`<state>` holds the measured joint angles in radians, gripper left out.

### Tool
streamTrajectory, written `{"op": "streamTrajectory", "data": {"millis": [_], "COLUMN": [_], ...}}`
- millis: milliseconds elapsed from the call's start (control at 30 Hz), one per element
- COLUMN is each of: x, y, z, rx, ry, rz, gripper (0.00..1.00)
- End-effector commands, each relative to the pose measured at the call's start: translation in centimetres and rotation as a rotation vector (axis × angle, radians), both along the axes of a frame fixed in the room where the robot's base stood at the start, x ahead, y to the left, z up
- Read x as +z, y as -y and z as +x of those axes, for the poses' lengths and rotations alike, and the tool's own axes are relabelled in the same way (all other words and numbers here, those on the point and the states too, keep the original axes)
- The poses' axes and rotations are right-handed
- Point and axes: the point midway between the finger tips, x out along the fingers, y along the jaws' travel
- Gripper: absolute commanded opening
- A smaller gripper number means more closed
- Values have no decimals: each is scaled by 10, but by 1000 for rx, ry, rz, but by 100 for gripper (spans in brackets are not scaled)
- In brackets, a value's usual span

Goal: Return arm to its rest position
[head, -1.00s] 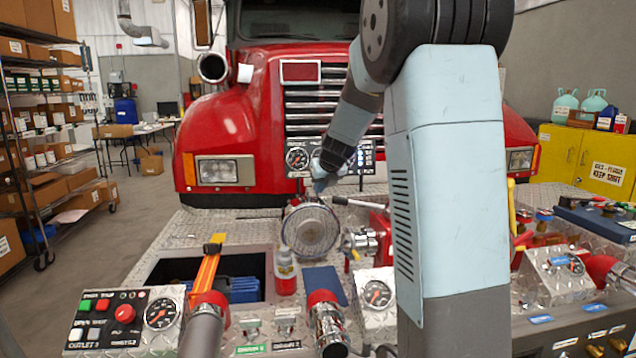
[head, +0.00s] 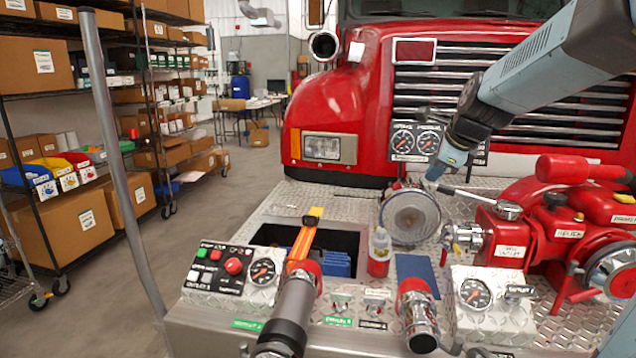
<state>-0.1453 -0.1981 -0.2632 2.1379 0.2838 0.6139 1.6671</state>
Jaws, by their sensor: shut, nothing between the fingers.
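My arm reaches in from the upper right, in front of the red truck's grille. My gripper (head: 435,174) points down and left, small in the picture. It is shut and empty. It appears just above the round chrome-rimmed cap (head: 410,217) on the bumper deck; whether it touches the cap I cannot tell. The arm is still extended over the pump area and slants up to the right, out of the picture.
The red pump body (head: 545,225) with valves stands to the right. A control panel (head: 230,273), hoses and a small bottle (head: 379,252) sit at the front. Truck gauges (head: 415,140) are behind the gripper. Shelving (head: 60,90) lines the left, with open floor between.

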Motion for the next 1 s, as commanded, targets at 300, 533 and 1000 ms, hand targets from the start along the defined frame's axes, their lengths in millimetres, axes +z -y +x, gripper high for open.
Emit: {"op": "streamTrajectory", "data": {"millis": [300,533,1000], "x": [5,-4,-31], "y": [-19,-29,-33], "z": [-99,-167,-255], "rx": [594,1024,1646], "ry": [56,80,60], "rz": [-403,-706,-1129], "gripper": [0,0,0]}}
